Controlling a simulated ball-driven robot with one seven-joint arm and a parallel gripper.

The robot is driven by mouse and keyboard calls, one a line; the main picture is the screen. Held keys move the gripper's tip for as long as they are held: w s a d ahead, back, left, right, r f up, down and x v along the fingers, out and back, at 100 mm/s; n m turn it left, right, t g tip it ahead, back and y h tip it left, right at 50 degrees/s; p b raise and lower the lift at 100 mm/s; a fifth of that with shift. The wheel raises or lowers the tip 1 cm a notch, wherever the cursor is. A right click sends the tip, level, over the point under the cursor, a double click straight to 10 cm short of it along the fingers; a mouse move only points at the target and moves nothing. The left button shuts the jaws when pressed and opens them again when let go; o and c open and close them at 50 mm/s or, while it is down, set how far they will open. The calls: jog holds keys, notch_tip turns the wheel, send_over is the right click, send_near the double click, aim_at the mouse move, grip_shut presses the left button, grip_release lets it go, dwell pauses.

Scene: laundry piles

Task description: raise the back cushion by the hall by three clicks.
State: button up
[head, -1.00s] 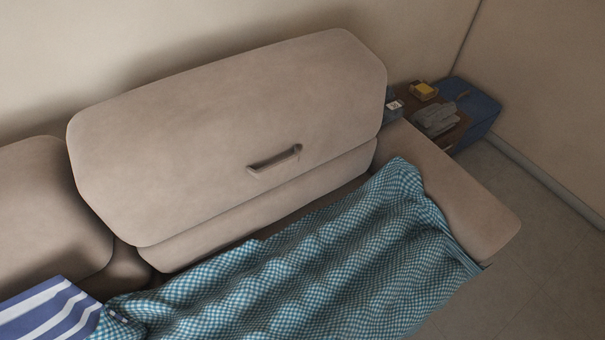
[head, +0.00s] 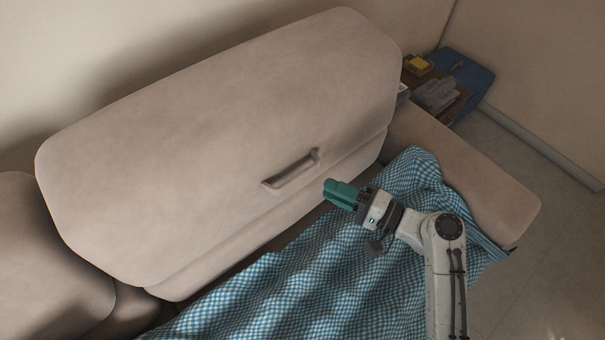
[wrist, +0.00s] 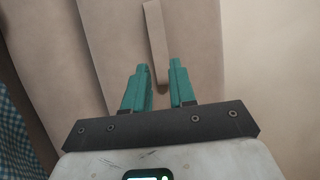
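The beige back cushion (head: 200,150) stands tilted against the wall, with a handle (head: 290,170) low on its front face. My gripper (head: 328,188) has green fingers and is just right of and below the handle in the head view. In the wrist view my gripper (wrist: 158,66) is open, with a gap between its fingers. The handle (wrist: 155,40) runs up the picture there, its lower end seen between the fingertips. I cannot tell whether they touch it. The cushion's face (wrist: 112,40) also fills much of that view.
A blue checked blanket (head: 300,290) covers the seat below my arm. The sofa armrest (head: 470,180) is at the right. Beyond it are a brown side table (head: 455,108) with small items and a blue box (head: 468,80). Another cushion (head: 40,260) is at the left.

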aim_at(302, 175)
jog(key=x, duration=0.8)
jog(key=shift+w+a+p, duration=0.1)
jog(key=shift+a+p, duration=0.2)
jog(key=shift+p, duration=0.05)
jog(key=shift+f, duration=0.1)
grip_shut()
